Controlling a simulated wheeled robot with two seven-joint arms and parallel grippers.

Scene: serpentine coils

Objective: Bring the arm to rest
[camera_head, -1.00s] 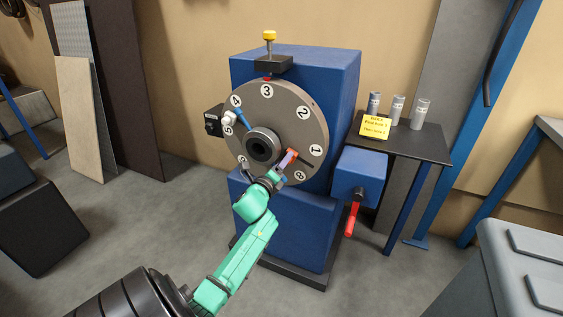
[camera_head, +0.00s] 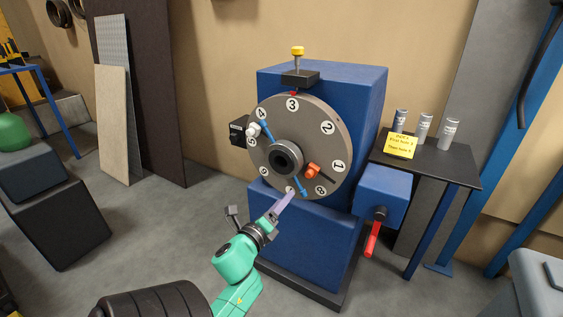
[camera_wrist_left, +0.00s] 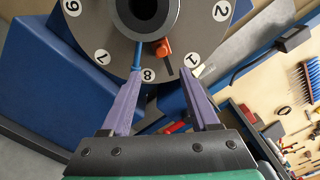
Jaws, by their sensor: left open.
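My green left arm comes up from the bottom, and its left gripper (camera_head: 284,204) has purple fingers just below and in front of the grey numbered disc (camera_head: 318,125). In the left wrist view the gripper (camera_wrist_left: 162,80) has its fingers apart with nothing held between them. Beyond them the disc (camera_wrist_left: 200,18) shows its dark hub, a blue rod (camera_wrist_left: 137,52) and an orange piece (camera_wrist_left: 164,47) near the 8. The orange piece also shows in the head view (camera_head: 312,170). The right gripper is not in view.
The disc is on a blue machine (camera_head: 335,84) with a yellow-topped pin (camera_head: 297,51) above. A red handle (camera_head: 372,239) hangs from a blue box at right. A dark side table (camera_head: 447,164) holds grey cylinders and a yellow note (camera_head: 401,146). Open floor lies left.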

